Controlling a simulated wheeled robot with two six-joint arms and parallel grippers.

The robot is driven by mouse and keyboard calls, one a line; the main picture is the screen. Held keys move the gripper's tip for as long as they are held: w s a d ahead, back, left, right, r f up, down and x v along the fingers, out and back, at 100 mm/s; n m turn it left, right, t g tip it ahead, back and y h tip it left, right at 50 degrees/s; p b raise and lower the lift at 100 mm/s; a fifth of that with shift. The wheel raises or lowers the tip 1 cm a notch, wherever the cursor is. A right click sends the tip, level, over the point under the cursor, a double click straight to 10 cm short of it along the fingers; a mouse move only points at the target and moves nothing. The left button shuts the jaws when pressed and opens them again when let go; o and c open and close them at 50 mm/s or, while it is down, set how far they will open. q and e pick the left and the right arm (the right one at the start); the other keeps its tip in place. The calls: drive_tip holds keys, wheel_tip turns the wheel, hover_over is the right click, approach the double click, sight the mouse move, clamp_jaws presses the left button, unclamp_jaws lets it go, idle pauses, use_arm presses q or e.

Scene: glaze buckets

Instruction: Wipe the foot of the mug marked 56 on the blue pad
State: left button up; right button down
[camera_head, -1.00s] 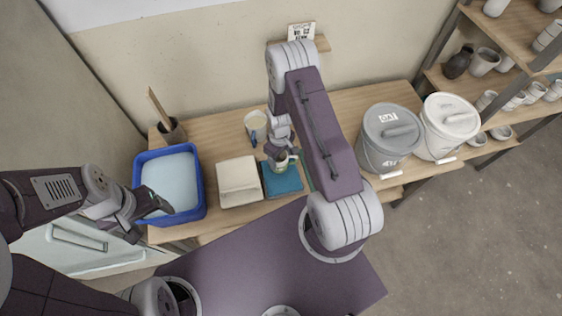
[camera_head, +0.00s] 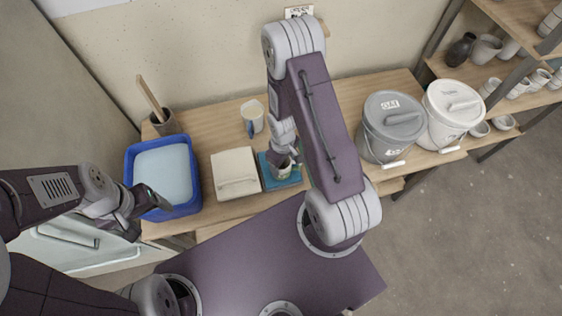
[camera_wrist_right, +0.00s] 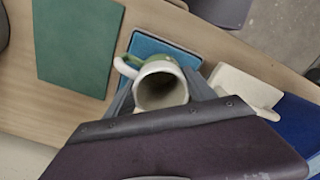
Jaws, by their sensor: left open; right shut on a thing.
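My right gripper (camera_head: 284,160) is shut on a small cream-and-green mug (camera_head: 284,172), over the blue pad (camera_head: 268,181). In the right wrist view, the mug (camera_wrist_right: 161,88) shows its open mouth towards the camera and its handle to the left; the blue pad (camera_wrist_right: 166,45) lies behind it. The mug's foot is hidden, so I cannot tell whether it touches the pad. No number can be read on it. My left gripper (camera_head: 152,203) is open and empty by the front-left part of the blue tub (camera_head: 196,185).
A pitcher-like cup (camera_head: 252,115) stands behind. A grey bucket (camera_head: 388,125) and white bucket (camera_head: 450,112) stand at right. A green board (camera_wrist_right: 78,42) lies beside the pad. A pot with a wooden stick (camera_head: 160,121) stands back left.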

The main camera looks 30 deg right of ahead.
drive_tip(key=shift+s+f, duration=0.1)
drive_tip(key=shift+s, duration=0.35)
